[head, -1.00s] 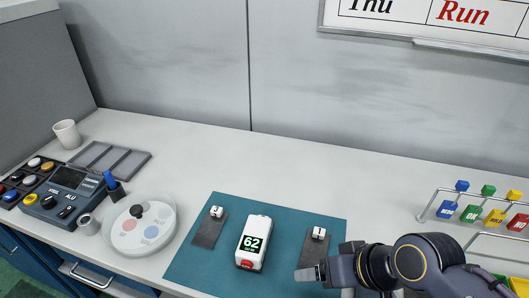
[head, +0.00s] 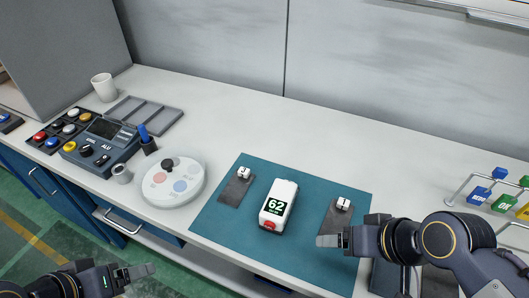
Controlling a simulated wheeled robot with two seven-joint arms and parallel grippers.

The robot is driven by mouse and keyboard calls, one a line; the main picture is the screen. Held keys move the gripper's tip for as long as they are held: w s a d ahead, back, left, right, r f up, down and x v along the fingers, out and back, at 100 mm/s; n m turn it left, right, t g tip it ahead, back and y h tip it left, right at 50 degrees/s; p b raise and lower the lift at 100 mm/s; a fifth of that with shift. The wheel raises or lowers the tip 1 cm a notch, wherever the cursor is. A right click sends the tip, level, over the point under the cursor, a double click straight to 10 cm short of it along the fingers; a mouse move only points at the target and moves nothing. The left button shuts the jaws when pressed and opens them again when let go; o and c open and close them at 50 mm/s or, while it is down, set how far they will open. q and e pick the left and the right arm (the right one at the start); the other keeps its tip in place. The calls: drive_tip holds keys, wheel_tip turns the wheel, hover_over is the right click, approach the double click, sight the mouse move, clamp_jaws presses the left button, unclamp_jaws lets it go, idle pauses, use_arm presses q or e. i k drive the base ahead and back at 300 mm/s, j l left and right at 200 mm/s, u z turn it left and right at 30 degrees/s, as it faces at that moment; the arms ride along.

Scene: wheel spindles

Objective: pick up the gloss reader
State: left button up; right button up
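The gloss reader (head: 279,204) is a white handheld block with a dark screen reading 62 and a red button at its near end. It lies on the teal mat (head: 232,215), between two dark sample plates, with no gripper touching it. My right gripper (head: 322,241) is to the right of and nearer than the reader, over the mat's right part. Its fingers point left and I see them edge-on, so I cannot tell their opening. My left gripper (head: 150,269) is at the bottom left, in front of the bench and well away from the reader; its opening is unclear.
Dark plates with white labelled blocks lie left (head: 237,188) and right (head: 338,219) of the reader. A round white dial disc (head: 173,192), control box (head: 103,143), cup (head: 103,87) and empty tray (head: 139,115) stand left. A tag rack (head: 470,190) is at right.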

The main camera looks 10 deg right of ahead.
sight(278, 206)
drive_tip(key=i+j+z, duration=0.1)
drive_tip(key=j+z, duration=1.1)
drive_tip(key=j, duration=0.15)
